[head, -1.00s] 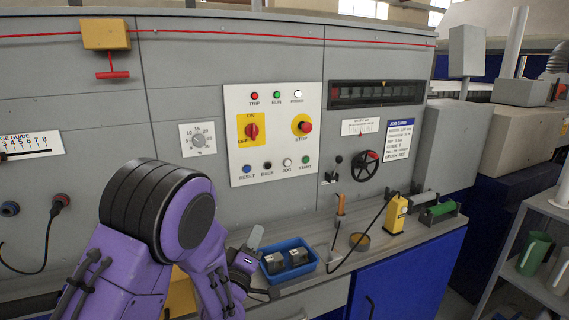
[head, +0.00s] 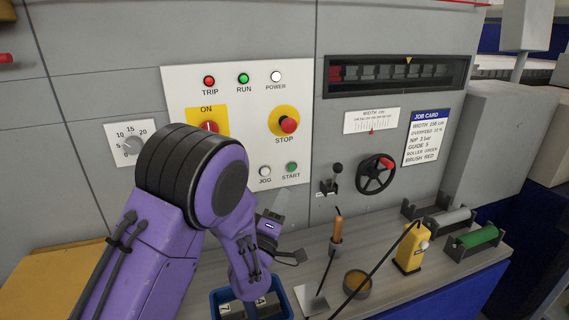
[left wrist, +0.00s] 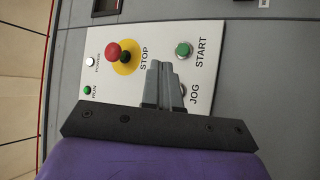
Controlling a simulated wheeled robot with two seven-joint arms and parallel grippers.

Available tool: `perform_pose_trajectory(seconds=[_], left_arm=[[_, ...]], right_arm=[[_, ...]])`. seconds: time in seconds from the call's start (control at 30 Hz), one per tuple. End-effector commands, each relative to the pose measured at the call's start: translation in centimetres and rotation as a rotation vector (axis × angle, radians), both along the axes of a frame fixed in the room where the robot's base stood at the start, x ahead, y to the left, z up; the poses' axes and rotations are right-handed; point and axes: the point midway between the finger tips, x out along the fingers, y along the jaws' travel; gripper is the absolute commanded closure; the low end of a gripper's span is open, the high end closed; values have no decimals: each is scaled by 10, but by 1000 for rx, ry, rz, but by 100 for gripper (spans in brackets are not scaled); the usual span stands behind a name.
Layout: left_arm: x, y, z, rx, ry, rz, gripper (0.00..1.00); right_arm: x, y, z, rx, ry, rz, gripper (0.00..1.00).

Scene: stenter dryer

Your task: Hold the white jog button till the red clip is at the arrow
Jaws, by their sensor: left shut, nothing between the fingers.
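The white jog button (head: 264,171) sits low on the white control panel, left of the green start button (head: 292,168). My left gripper (head: 282,200) is shut and empty, just below these buttons in the head view. In the left wrist view its fingers (left wrist: 164,72) point at the panel, and the jog button (left wrist: 183,91) shows only in part beside them. I cannot tell whether they touch it. The red clip (head: 336,74) is at the left end of the dark window, well left of the yellow arrow (head: 409,61). My right gripper is out of view.
The red stop button (head: 288,124) is above the jog button. A black handwheel (head: 376,174) and a lever (head: 333,180) are to the right. A blue tray (head: 286,292), an orange-handled tool (head: 337,232) and a yellow device (head: 411,248) are on the bench below.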

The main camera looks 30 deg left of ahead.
Motion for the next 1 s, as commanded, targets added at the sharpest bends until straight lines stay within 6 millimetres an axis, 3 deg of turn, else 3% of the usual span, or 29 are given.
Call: perform_pose_trajectory(seconds=[0.2, 0.37, 0.7, 1.0], left_arm=[[-23, 4, 10, 2, -21, 8, 100], [-27, 6, 12, 1, -25, 11, 100], [23, 33, 1, 1, 1, 8, 100], [52, 62, -3, 0, 3, 6, 100]], right_arm=[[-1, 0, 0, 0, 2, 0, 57], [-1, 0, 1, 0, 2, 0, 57], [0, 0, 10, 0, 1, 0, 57], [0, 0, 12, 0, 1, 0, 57]])
